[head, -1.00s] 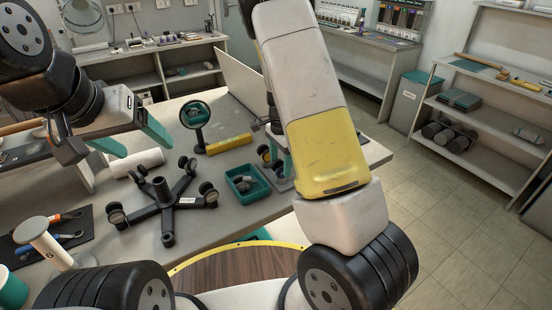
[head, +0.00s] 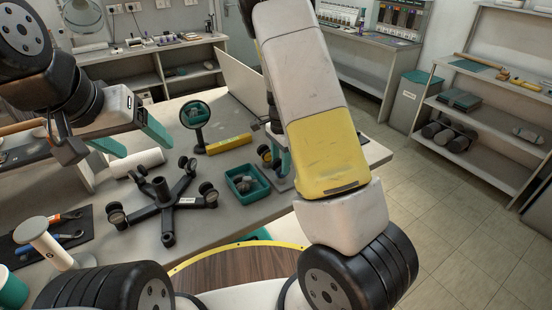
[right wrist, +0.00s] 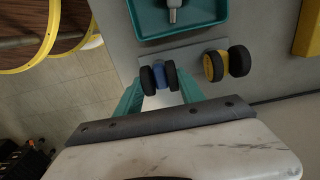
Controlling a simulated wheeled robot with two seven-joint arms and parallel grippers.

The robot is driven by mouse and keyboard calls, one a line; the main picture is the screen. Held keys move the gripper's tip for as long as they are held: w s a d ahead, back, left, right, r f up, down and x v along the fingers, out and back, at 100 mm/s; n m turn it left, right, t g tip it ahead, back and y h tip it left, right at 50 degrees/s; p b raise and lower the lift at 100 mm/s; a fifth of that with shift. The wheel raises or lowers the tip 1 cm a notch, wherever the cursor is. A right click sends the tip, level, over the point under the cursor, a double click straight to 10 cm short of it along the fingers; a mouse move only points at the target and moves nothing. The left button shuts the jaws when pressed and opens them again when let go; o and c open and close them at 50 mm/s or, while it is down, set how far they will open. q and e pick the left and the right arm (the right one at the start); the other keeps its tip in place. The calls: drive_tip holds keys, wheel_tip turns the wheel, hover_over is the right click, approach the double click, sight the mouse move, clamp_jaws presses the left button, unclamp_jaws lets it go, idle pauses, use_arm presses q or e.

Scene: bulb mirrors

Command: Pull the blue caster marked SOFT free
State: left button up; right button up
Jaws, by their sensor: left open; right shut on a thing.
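The blue caster (right wrist: 159,75), with two black wheels on a blue middle, shows in the right wrist view. My right gripper (right wrist: 160,87) is shut on it, with one teal finger at each side. No SOFT marking can be read. A yellow caster (right wrist: 214,65) with black wheels sits beside it to the right; it also shows in the head view (head: 264,153). Both are at a grey strip (right wrist: 195,50), and I cannot tell whether the blue one is still seated there. In the head view my right arm hides most of this spot. My left gripper (head: 143,147) is open and empty above the table.
A teal tray (right wrist: 183,35) with grey parts lies close to the casters. A black five-legged base (head: 164,200) with casters, a round mirror (head: 194,114), a yellow bar (head: 228,144) and a white roll (head: 137,163) stand on the table. The table's front edge is near.

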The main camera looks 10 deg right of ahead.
drive_tip(key=shift+r, duration=0.1)
wheel_tip(320, 180, up, 10)
drive_tip(key=shift+f, duration=0.25)
idle(1.0)
